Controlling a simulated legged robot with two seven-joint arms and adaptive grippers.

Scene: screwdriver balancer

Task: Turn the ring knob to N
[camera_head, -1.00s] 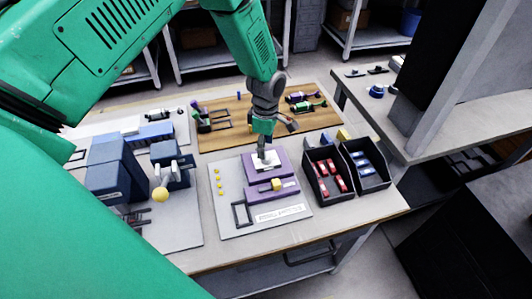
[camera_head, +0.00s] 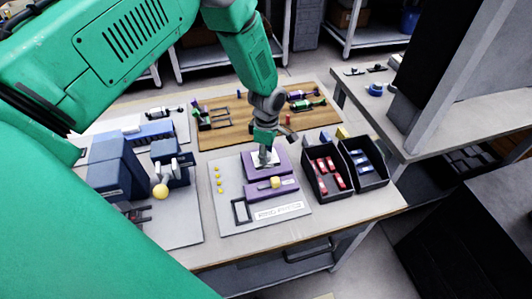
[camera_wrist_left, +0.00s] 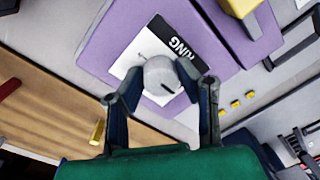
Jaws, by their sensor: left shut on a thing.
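The ring knob (camera_wrist_left: 160,72) is a round grey knob with a short dark mark, on a white plate lettered RING (camera_wrist_left: 180,42). The plate sits on a purple block (camera_wrist_left: 100,45), which also shows in the head view (camera_head: 284,163). My left gripper (camera_wrist_left: 160,84) is shut on the knob, one finger on each side of it. In the head view my left gripper (camera_head: 265,158) points down at the white plate, and its fingers hide most of the knob. Letters around the knob are too small or hidden to read. My right gripper is not in view.
A second purple block with a yellow knob (camera_head: 276,182) is just in front. Black bins (camera_head: 322,191) with red and blue items stand to the right. A blue machine with a yellow ball (camera_head: 160,192) stands to the left. A wooden board (camera_head: 235,137) with tools lies behind.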

